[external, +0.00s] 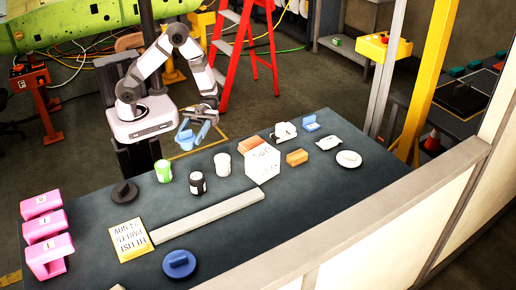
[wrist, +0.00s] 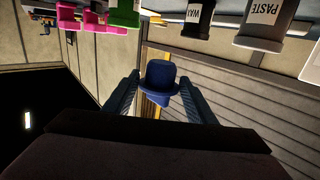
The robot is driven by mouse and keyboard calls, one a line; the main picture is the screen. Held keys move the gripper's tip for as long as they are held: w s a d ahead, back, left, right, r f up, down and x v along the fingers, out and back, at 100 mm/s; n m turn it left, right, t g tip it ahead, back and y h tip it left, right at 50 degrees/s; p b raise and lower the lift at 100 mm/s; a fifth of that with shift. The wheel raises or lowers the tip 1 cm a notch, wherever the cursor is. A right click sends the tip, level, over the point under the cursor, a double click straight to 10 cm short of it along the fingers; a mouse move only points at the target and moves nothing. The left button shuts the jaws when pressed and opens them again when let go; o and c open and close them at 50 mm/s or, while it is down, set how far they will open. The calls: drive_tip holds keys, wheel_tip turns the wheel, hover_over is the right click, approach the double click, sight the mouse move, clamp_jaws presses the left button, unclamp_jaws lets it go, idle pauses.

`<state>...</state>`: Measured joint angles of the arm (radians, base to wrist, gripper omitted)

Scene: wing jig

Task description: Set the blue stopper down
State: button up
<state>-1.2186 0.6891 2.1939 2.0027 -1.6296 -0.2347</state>
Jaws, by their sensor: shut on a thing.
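The blue stopper (wrist: 162,76) shows in the wrist view as a dark blue, hat-like piece with a rounded top and a wider rim. My gripper (wrist: 160,92) is shut on it, with one dark finger on each side. In the external view my gripper (external: 192,136) is held in the air by the table's far edge, left of the middle. Blue shapes show at its end there, but I cannot clearly separate stopper from fingers.
Pink blocks (external: 46,228) stand left.

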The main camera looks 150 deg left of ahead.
sight(194, 166)
idle(0.7)
drive_tip(key=shift+f+b, duration=0.65)
drive_tip(key=shift+f+p, duration=0.65)
drive_tip(key=shift+f, duration=4.15)
drive_tip(key=shift+f, duration=0.15)
drive_tip(key=o, duration=1.1)
drive_tip(key=shift+f+b, duration=0.1)
drive_tip(key=shift+b, duration=0.3)
